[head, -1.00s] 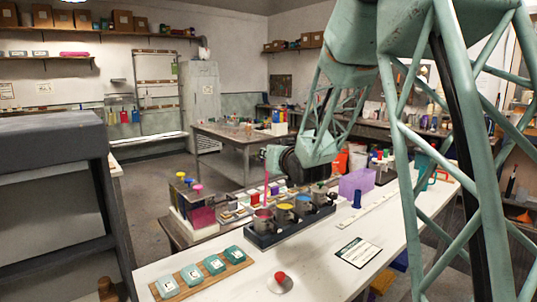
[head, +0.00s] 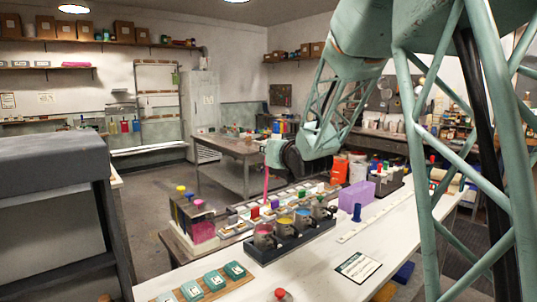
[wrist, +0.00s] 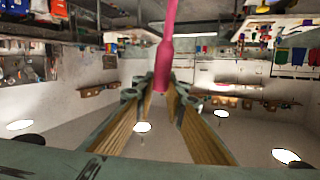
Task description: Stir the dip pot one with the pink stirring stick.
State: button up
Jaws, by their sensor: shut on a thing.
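My gripper (head: 275,156) is shut on the pink stirring stick (head: 266,184), which hangs roughly upright below it in the head view. In the wrist view the stick (wrist: 167,60) runs up from between the two fingers (wrist: 163,92). Several small metal pots stand in a row in a dark rack (head: 290,246) on the white bench. The nearest-left pot (head: 264,238) has pink-red at its top, and others show yellow and blue. The stick's lower end appears above the pink-red pot, apart from it. I cannot read which pot is number one.
Tall jars with coloured lids (head: 192,218) stand left of the pots. A purple box (head: 357,196) and a blue peg-like object (head: 357,212) are to the right. A wooden board with teal blocks (head: 214,281) and a white card (head: 358,266) lie in front. Bare white bench (head: 320,268) lies between.

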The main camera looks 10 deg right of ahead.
jog(key=shift+r+p, duration=0.65)
jog(key=shift+r, duration=1.2)
jog(key=shift+f, duration=0.2)
jog(key=shift+f+b, duration=1.3)
jog(key=shift+f, duration=1.85)
jog(key=shift+r, duration=0.15)
